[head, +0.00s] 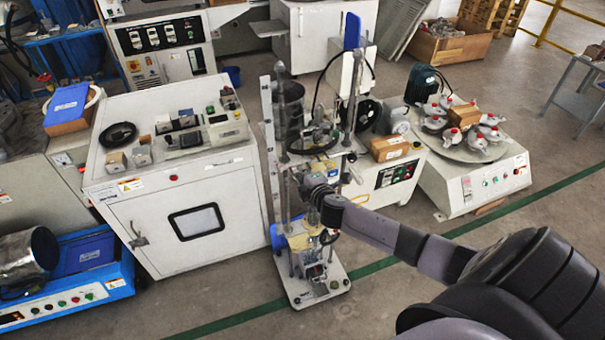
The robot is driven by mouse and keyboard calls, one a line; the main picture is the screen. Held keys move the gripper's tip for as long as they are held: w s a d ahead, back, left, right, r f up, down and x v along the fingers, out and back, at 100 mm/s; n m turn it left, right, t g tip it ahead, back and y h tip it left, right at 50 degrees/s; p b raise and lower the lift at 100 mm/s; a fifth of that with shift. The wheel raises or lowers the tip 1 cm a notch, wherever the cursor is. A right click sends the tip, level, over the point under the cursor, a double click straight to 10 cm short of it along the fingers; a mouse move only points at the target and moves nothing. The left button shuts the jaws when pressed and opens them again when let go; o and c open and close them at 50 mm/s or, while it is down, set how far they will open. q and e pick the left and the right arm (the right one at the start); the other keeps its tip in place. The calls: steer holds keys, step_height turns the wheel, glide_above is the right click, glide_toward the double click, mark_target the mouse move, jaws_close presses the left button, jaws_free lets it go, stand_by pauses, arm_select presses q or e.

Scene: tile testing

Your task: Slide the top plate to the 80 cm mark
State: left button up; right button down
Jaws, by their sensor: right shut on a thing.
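A tall test stand (320,288) with a white base and upright posts stands at the centre of the head view. A pale upright strip (268,140) runs along its left side; any marks on it are too small to read. My right arm reaches in from the lower right, and my right gripper (306,178) is at the posts, about mid-height. It is shut on a small part there, seemingly the top plate, which the gripper mostly hides. A yellowish block (300,241) sits lower between the posts, apart from the gripper. My left gripper is out of view.
A white cabinet (150,232) with small instruments on top stands close left of the stand. A control box (400,172) with a cardboard box (388,148) is behind right. A round-table machine (475,190) stands farther right. The floor in front is clear.

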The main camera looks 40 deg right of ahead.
steer(key=shift+d+r+p, duration=0.1)
steer(key=shift+r+p, duration=1.75)
steer(key=shift+r, duration=0.4)
steer(key=shift+r+p, duration=0.7)
steer(key=shift+r, duration=0.25)
steer(key=c, duration=1.8)
jaws_free()
steer(key=shift+f, duration=0.1)
steer(key=shift+o, duration=0.2)
